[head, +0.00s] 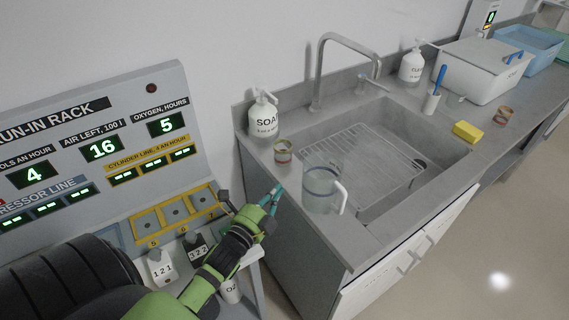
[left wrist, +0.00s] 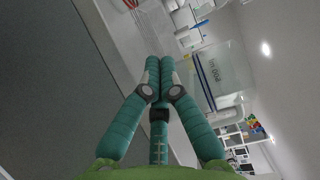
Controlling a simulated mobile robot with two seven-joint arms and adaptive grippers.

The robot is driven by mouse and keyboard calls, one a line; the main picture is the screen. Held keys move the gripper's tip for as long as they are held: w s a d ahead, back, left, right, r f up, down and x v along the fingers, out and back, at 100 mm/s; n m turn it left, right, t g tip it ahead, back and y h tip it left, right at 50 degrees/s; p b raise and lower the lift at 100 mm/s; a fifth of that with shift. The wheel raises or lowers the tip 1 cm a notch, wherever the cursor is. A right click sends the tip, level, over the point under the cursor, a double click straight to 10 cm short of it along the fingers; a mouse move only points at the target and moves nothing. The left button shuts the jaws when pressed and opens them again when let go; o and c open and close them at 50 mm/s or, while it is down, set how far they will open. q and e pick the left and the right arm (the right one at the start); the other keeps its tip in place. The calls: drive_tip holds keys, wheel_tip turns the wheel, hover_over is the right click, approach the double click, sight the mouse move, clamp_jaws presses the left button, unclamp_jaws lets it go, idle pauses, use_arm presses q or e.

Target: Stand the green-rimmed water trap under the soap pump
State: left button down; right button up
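The soap pump (head: 264,114) is a white bottle labelled SOAP at the left back corner of the sink counter. A small clear cup-like trap (head: 283,151) stands upright on the counter just in front of it; its rim looks yellowish-green, with a reddish band below. A similar small trap (head: 504,116) with reddish-brown bands stands far right; its rim colour is unclear. My right gripper is not in view.
The clear jug (head: 321,191) stands close right of my left gripper. The sink (head: 437,151) with a wire rack lies beyond. A yellow sponge (head: 467,132), a cup with a blue-handled brush (head: 432,103) and a white bin (head: 483,72) are right. The run-in rack (head: 95,125) stands left.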

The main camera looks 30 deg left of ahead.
sight(283, 154)
use_arm(q)
drive_tip(key=w, duration=0.2)
drive_tip(key=w+p, duration=0.1)
drive_tip(key=w, duration=0.4)
drive_tip(key=shift+w+a+r, duration=0.1)
drive_tip(key=shift+w+a, duration=0.15)
drive_tip(key=shift+a, duration=0.15)
drive_tip(key=shift+w+a+p, duration=0.5)
drive_tip(key=shift+w+a, duration=0.2)
drive_tip(key=shift+a, duration=0.25)
drive_tip(key=shift+w+a, duration=0.15)
drive_tip(key=shift+a, duration=0.1)
drive_tip(key=shift+w+a, duration=0.15)
drive_tip(key=shift+a, duration=0.1)
